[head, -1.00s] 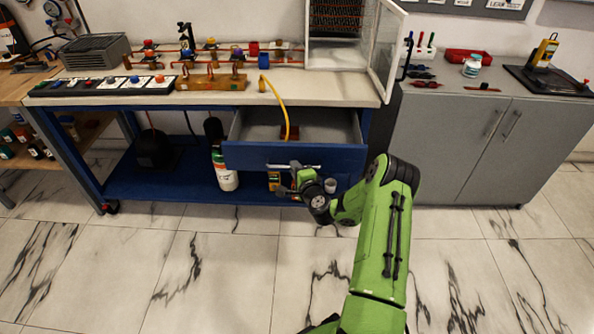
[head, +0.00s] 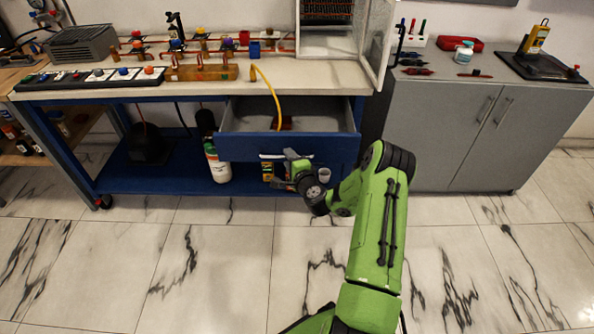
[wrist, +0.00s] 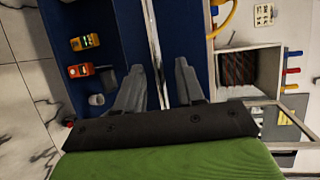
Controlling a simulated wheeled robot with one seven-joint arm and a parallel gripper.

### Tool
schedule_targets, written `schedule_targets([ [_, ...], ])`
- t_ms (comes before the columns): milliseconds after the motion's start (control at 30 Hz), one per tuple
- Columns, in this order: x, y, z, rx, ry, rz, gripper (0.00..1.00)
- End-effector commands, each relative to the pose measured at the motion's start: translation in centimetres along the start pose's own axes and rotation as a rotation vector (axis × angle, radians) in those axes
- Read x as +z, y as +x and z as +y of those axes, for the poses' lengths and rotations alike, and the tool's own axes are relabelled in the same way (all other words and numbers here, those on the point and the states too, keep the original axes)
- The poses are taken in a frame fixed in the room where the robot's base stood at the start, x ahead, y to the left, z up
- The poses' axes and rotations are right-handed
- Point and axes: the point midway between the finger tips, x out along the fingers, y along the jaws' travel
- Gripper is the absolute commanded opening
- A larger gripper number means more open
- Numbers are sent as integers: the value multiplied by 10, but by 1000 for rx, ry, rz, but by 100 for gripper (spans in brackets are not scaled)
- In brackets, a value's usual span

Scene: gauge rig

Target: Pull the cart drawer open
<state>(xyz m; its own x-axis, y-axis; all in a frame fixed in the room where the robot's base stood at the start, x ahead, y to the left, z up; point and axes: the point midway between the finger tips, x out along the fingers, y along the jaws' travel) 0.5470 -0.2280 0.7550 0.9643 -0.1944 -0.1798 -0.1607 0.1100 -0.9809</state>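The cart drawer (head: 230,146) has a blue front and stands pulled out from under the bench top, its grey inside showing. Its pale bar handle (head: 270,156) runs across the front; in the wrist view the handle (wrist: 153,40) passes between my fingers. My gripper (head: 290,168) is at the drawer front, at the right part of the handle. In the wrist view my gripper (wrist: 162,85) has its two grey fingers apart, one on each side of the bar, with a gap visible. Any contact with the bar is hard to tell.
A yellow hose (head: 272,90) hangs from the bench top (head: 200,90) into the drawer. A bottle (head: 217,162) and small meters stand on the blue lower shelf (head: 165,182). A grey cabinet (head: 440,130) stands to the right. The tiled floor in front is clear.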

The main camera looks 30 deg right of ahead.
Motion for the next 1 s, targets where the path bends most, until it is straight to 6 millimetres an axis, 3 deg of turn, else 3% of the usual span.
schedule_targets([
  [200,-2,-41,9,3,2,4,38],
  [633,-1,-123,3,5,17,4,38],
  [1000,-1,-148,2,1,5,3,38],
])
